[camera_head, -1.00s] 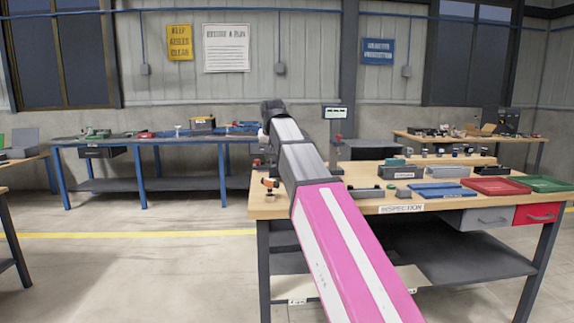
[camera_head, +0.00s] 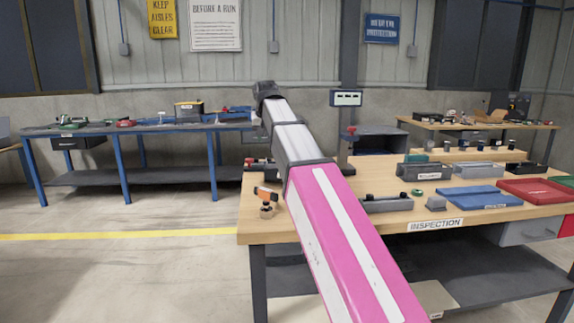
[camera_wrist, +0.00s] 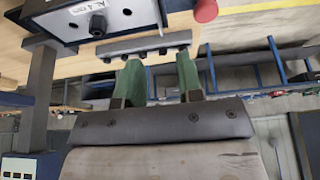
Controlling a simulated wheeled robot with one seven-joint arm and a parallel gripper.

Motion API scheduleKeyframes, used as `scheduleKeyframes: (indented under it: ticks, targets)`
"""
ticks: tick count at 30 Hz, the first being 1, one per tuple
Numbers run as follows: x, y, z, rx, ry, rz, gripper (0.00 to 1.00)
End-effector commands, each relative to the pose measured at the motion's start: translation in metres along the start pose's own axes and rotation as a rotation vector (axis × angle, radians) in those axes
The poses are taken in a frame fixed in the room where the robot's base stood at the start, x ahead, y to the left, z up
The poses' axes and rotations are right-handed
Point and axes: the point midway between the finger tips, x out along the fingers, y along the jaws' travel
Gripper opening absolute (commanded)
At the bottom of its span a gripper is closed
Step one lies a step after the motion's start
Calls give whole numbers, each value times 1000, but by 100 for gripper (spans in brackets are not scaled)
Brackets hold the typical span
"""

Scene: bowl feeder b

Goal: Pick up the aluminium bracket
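I cannot clearly identify the aluminium bracket. A small grey angled piece (camera_head: 436,203) on the inspection table (camera_head: 330,232) may be it, but it is too small to tell. My gripper (camera_wrist: 160,78) shows in the wrist view with its two green fingers apart and nothing visible between them. A dark grey bar with bolts (camera_wrist: 145,44) shows just beyond the fingertips; I cannot tell whether they touch it. In the head view my arm reaches up and away over the table's left part, and the fingers are hidden.
The table holds an orange-topped tool (camera_head: 266,196), a green ring (camera_head: 417,192), a grey bin (camera_head: 427,171), a blue tray (camera_head: 478,198) and a red tray (camera_head: 535,190). A display on a post (camera_head: 346,98) stands behind my arm. A blue-legged bench (camera_head: 125,170) is at left.

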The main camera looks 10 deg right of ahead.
Motion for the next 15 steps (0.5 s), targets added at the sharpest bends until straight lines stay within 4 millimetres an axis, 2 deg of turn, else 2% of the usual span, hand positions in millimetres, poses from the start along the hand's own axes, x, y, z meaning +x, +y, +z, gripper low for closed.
scheduleKeyframes:
  ticks: [9,15]
  targets:
    - [40,0,0,0,-3,0,34]
    - [55,0,0,0,-1,0,34]
